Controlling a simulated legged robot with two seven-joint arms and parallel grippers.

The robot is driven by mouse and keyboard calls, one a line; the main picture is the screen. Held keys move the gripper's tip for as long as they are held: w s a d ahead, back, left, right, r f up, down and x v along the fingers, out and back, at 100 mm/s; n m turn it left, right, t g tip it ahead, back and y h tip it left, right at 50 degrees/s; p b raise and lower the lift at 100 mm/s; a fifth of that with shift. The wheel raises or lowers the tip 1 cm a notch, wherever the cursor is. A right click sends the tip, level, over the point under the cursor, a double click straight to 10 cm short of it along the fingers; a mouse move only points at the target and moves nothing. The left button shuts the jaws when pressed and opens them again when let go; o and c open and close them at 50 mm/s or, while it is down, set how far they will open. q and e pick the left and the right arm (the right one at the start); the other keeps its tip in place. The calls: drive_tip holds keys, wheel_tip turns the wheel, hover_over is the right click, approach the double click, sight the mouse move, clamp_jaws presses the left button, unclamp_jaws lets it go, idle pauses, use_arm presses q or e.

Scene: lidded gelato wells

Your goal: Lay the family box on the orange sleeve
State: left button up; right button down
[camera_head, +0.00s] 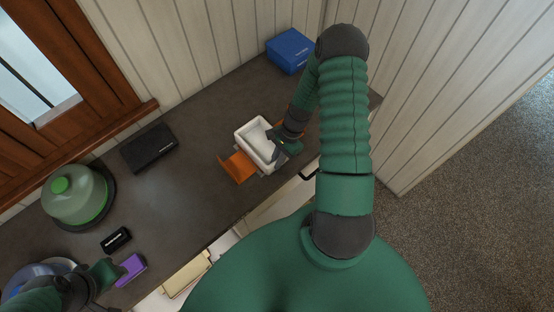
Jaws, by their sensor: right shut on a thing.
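The white open-topped family box (243,134) is on the dark counter near the middle of the view, at or just above the orange sleeve. The orange sleeve (238,167) shows as a flap at the box's lower left, with more orange at its upper right; its middle is hidden under the box. My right gripper (277,150) is shut on the box's right side wall. I cannot tell whether the box touches the sleeve. My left gripper (108,273) is at the lower left, beside a purple block; its fingers are too unclear to judge.
A blue box (289,50) stands at the back by the wall. A black box (149,148), a green-knobbed dome (75,194), a small black block (116,240) and the purple block (130,269) are on the left. The counter (195,190) is clear between them and the sleeve.

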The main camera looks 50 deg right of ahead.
drive_tip(key=shift+f, duration=0.15)
drive_tip(key=c, duration=1.4)
unclamp_jaws()
drive_tip(key=w+b+v, duration=0.1)
drive_tip(key=b+v, duration=0.2)
drive_tip(key=v, duration=1.3)
drive_tip(key=shift+s+d+r+b, duration=0.3)
drive_tip(key=shift+s+r+b, duration=0.05)
drive_tip(key=shift+s+b, duration=0.05)
